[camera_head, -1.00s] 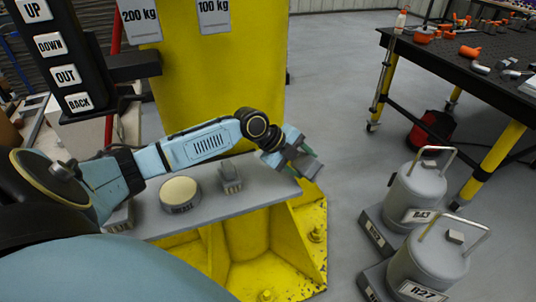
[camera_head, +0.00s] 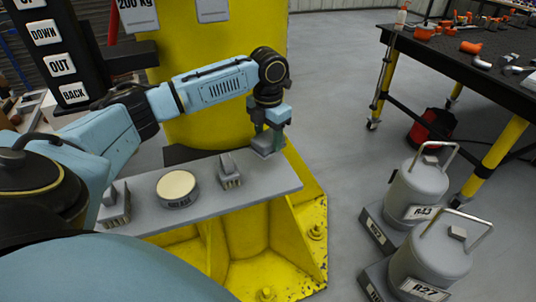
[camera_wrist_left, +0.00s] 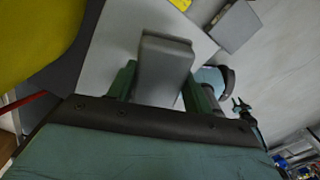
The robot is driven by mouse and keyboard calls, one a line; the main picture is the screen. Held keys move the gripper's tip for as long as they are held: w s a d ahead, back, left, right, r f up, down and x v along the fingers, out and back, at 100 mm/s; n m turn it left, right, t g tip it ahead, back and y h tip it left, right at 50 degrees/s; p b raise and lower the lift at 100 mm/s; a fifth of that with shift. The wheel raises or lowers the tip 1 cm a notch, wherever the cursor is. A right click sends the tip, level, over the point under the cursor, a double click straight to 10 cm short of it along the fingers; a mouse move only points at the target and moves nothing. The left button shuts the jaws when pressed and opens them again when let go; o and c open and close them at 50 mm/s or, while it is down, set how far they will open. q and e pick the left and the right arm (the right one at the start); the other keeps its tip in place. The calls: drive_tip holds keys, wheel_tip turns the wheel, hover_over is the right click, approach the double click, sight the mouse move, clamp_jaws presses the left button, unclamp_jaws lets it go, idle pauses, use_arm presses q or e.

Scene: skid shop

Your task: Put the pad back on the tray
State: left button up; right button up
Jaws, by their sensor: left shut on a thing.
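My left gripper (camera_head: 268,138) points down over the right end of the grey tray (camera_head: 205,203). It is shut on a grey pad (camera_head: 264,148), a block with rounded edges. In the left wrist view the pad (camera_wrist_left: 163,62) sits between the two green fingers, with the pale tray (camera_wrist_left: 112,45) behind it. The pad is at or just above the tray surface; I cannot tell if they touch. A small dark-green pronged shape in the left wrist view may be my right gripper (camera_wrist_left: 240,105); its jaws are too small to read.
On the tray are a grease tin (camera_head: 177,188), a small brush-like block (camera_head: 229,170) and another block (camera_head: 115,205) at the left. A yellow column (camera_head: 215,60) rises behind. Grey canisters (camera_head: 417,185) and a workbench (camera_head: 470,65) stand to the right.

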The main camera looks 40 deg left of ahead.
sight(268, 136)
use_arm(q)
wheel_tip(268, 136, down, 8)
drive_tip(key=shift+f+b, duration=0.1)
drive_tip(key=shift+b, duration=0.4)
drive_tip(key=shift+s, duration=0.1)
drive_tip(key=o, duration=1.1)
use_arm(e)
drive_tip(key=shift+d+f, duration=0.55)
drive_tip(key=shift+d, duration=0.1)
use_arm(q)
drive_tip(key=shift+r, duration=0.2)
drive_tip(key=shift+r, duration=0.35)
wheel_tip(268, 136, up, 10)
drive_tip(key=shift+r+p, duration=0.2)
drive_tip(key=shift+p, duration=0.65)
drive_tip(key=shift+r, duration=0.4)
use_arm(e)
drive_tip(key=shift+a+r, duration=0.75)
drive_tip(key=shift+r, duration=0.1)
